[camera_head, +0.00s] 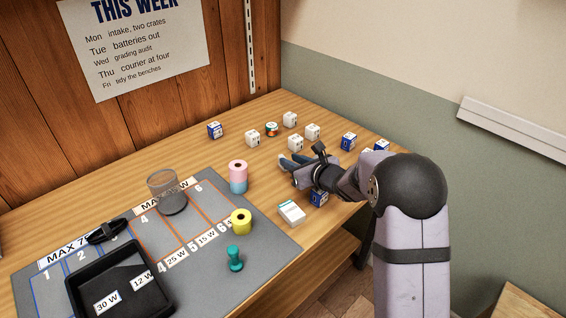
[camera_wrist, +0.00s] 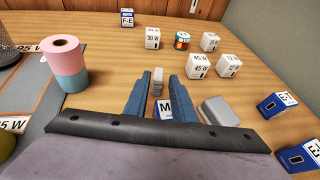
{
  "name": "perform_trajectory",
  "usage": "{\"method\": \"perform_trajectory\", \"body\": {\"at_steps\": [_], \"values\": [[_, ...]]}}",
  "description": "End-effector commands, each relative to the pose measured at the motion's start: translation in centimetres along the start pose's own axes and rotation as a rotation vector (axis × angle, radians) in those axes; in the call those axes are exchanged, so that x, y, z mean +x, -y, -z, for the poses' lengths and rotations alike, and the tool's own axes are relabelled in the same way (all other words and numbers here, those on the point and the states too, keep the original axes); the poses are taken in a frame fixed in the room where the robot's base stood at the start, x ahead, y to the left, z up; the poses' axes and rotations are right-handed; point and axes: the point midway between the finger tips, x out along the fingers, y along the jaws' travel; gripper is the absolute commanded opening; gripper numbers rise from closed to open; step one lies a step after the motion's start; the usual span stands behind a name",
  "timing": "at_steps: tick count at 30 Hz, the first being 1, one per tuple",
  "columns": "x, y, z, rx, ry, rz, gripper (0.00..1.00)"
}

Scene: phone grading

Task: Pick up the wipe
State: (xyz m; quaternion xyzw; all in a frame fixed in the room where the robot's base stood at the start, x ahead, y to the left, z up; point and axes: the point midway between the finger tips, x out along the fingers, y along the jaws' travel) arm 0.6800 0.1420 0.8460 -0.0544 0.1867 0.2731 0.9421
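My gripper (camera_head: 290,162) is low over the right part of the bench, its blue fingers (camera_wrist: 161,77) apart with nothing clamped. A flat white packet with a teal edge (camera_head: 291,212) lies on the wood in front of it, apart from the fingers. It is the likeliest wipe, but I cannot read its label, and I cannot make it out in the wrist view.
A grey rounded block (camera_wrist: 220,110) lies right of the fingers. A pink and teal roll (camera_head: 238,176) and a yellow roll (camera_head: 241,221) stand to the left. Several white cubes (camera_head: 295,142) and blue boxes (camera_head: 348,141) are behind and right. A black tray (camera_head: 120,282) is front left.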

Motion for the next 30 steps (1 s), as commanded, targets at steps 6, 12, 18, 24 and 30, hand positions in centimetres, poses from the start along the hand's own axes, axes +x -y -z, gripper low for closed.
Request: {"method": "perform_trajectory", "body": {"at_steps": [6, 12, 18, 24, 30], "values": [[2.5, -0.3, -0.2, 0.001, -0.003, -0.002, 0.23], [4.2, -0.2, -0.1, 0.001, -0.001, 0.000, 0.23], [4.6, -0.2, -0.1, 0.001, 0.000, 0.001, 0.23], [4.5, -0.2, -0.1, 0.001, -0.001, 0.000, 0.04], [4.5, -0.2, -0.1, 0.001, -0.001, 0.000, 0.00]]}}
